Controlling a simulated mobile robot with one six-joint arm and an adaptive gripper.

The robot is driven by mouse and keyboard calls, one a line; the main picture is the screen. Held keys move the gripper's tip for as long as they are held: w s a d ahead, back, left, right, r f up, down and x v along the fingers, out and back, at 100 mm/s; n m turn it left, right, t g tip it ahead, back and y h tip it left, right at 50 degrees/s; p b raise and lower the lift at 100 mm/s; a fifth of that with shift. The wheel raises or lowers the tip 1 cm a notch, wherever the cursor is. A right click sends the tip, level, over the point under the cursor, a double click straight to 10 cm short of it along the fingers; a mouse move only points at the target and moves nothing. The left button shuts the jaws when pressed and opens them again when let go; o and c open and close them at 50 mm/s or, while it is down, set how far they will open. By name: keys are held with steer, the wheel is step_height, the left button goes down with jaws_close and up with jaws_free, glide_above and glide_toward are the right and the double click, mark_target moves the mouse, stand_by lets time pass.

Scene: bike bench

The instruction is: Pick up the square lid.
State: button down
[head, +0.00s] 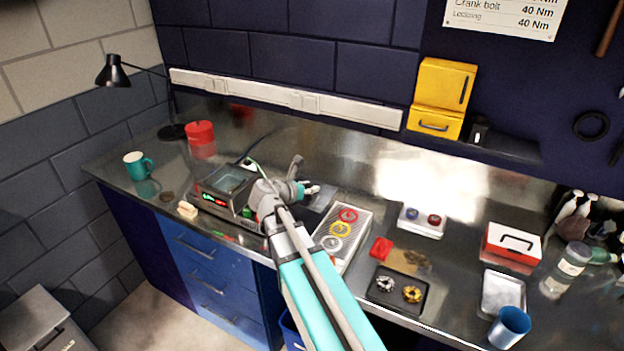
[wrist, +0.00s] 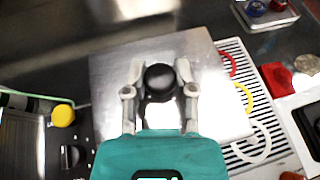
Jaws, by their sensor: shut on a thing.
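The square lid (wrist: 115,80) is a flat, shiny metal plate with a round black knob (wrist: 160,77) in its middle. In the wrist view my gripper (wrist: 159,72) has its two fingers on either side of the knob and is shut on it. In the head view my gripper (head: 308,189) is over the bench, just right of a grey device, and the lid is mostly hidden or hard to make out there. I cannot tell whether the lid touches the bench below it.
A striped board (head: 325,238) with red, yellow and white rings lies to the right, partly behind my arm. Further right are a red block (head: 381,249) and a black tray (head: 377,299) with two rings.

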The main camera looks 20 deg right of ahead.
steer(key=shift+s+a+r, duration=0.35)
steer(key=shift+s+a, duration=0.1)
steer(key=shift+s, duration=0.15)
